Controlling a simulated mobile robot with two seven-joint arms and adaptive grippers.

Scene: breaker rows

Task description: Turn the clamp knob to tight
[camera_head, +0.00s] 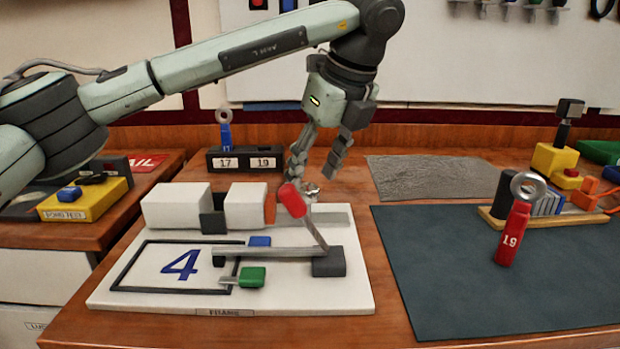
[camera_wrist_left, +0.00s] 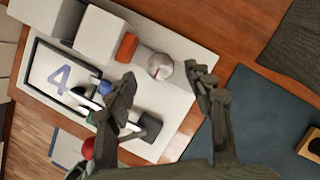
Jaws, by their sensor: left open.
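The clamp knob (camera_wrist_left: 160,66) is a round silver knob with a red mark on its face, beside an orange piece (camera_wrist_left: 126,47) on a white board. In the head view only a little of the knob (camera_head: 312,191) shows under my fingers. My left gripper (camera_head: 313,173) is open, pointing down above the knob. In the left wrist view the knob lies between the lines of the two fingers (camera_wrist_left: 164,85), and I see no contact. The white board (camera_head: 140,289) also carries a red-handled lever (camera_head: 293,200) near the gripper. My right gripper is not in view.
White blocks (camera_head: 176,206) stand left of the knob. A block marked 17 and 19 (camera_head: 245,160) stands behind. A dark mat (camera_head: 470,290) with a red tag marked 19 (camera_head: 514,232) lies to the right. A grey textured sheet (camera_head: 440,178) lies behind the mat.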

